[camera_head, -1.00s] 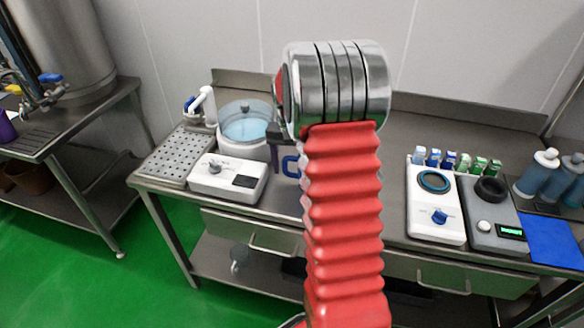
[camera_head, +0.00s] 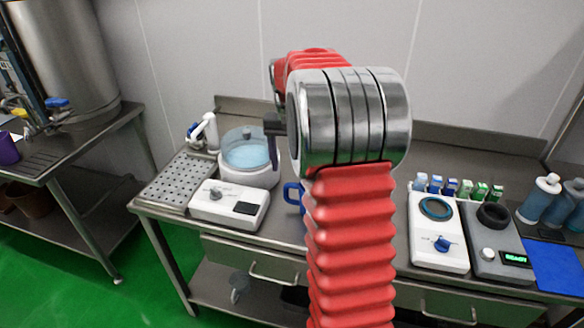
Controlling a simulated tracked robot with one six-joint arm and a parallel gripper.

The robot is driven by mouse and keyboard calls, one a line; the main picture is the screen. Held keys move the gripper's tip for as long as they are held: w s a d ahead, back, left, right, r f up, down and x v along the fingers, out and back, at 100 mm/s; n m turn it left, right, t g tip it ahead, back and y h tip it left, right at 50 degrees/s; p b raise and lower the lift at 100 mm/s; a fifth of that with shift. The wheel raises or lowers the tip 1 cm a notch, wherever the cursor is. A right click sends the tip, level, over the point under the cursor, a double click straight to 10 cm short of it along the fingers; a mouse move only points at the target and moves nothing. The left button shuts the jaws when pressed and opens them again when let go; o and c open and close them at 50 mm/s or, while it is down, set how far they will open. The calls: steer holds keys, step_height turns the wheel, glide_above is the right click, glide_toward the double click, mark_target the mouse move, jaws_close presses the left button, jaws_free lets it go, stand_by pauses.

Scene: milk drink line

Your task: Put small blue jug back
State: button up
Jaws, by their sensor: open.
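The blue jug (camera_head: 292,194) stands on the steel table, and only its blue handle side shows. The rest of it is hidden behind my red and silver arm. My gripper (camera_head: 273,148) shows as dark parts at the left of my arm's silver joint, above and a little left of the jug handle. It is open and apart from the jug. The far side of the gripper is hidden by the arm.
Left on the table are a perforated drain tray (camera_head: 178,180), a white water bath (camera_head: 248,160) and a white control box (camera_head: 230,205). Right are a white device (camera_head: 437,232), a grey device (camera_head: 497,240), small bottles, larger blue bottles and a blue mat (camera_head: 553,238).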

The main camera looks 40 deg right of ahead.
steer(key=shift+a, duration=0.1)
stand_by(0.4)
steer(key=s+a+r+n+t, duration=0.15)
steer(key=s+a+r, duration=0.25)
steer(key=a, duration=0.4)
steer(key=s+a+r+n+t, duration=0.1)
steer(key=s+a+r+n, duration=0.25)
steer(key=a, duration=0.45)
steer(key=s+a+f+n+t, duration=0.2)
steer(key=s+a+n+t, duration=0.1)
steer(key=s+a, duration=0.8)
steer(key=s+n, duration=0.1)
steer(key=s, duration=0.2)
steer(key=shift+s+a+f+n, duration=0.2)
steer(key=shift+a+n, duration=0.1)
steer(key=shift+a, duration=0.1)
steer(key=shift+c, duration=0.5)
